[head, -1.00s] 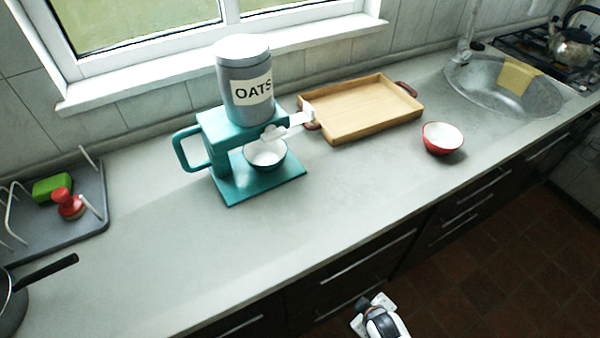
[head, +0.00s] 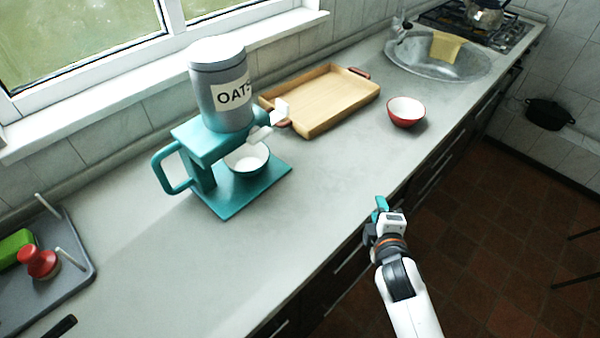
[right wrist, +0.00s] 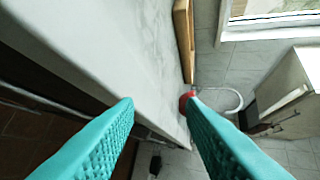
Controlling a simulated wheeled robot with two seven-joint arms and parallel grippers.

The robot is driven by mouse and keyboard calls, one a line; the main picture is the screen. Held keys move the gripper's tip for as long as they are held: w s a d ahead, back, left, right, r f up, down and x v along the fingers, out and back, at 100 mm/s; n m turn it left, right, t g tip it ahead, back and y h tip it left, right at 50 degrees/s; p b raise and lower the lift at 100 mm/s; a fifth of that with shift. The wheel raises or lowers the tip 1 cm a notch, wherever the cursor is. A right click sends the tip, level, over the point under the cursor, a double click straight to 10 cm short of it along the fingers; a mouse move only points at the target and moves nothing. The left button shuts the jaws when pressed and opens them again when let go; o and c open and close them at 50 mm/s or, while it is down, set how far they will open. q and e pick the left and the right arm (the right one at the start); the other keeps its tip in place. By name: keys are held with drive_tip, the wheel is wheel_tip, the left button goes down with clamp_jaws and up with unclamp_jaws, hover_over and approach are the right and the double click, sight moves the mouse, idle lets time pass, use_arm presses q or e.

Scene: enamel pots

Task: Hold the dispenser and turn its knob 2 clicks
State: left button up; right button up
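The dispenser is a grey canister labelled OATS (head: 222,97) on a teal stand (head: 205,143), with a loop handle (head: 168,172) on its left side. A white knob (head: 279,109) sticks out on its right. A teal bowl with a white inside (head: 247,160) stands on its base under the outlet. My right gripper (head: 381,208) is past the counter's front edge, well to the right of the dispenser and apart from it. In the right wrist view its teal fingers (right wrist: 159,103) are spread with nothing between them. My left gripper is not in view.
A wooden tray (head: 325,112) lies behind and right of the dispenser. A red bowl (head: 406,112) stands near the front edge. A sink (head: 475,62) is further right. A grey rack (head: 68,283) is at the left. The counter in front of the dispenser is clear.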

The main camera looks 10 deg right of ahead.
drive_tip(key=w+r+n+t, duration=0.1)
drive_tip(key=w+a+r+n+t, duration=0.1)
drive_tip(key=n, duration=0.1)
drive_tip(key=w+a+r+n+t+y, duration=0.1)
drive_tip(key=n, duration=0.1)
drive_tip(key=shift+w+r, duration=0.1)
drive_tip(key=shift+w, duration=0.3)
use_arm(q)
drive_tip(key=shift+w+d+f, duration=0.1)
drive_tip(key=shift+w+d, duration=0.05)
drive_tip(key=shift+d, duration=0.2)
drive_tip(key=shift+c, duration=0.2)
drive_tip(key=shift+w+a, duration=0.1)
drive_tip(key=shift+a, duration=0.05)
use_arm(e)
drive_tip(key=w+a+r+n+y, duration=0.1)
drive_tip(key=a+n+y, duration=0.6)
drive_tip(key=n, duration=0.7)
drive_tip(key=w+a+r+n+y, duration=0.2)
drive_tip(key=a+n+y, duration=0.6)
drive_tip(key=n, duration=0.6)
drive_tip(key=shift+w+r+n+g+y, duration=0.3)
drive_tip(key=shift+r+g+y, duration=0.1)
drive_tip(key=shift+r+y, duration=0.35)
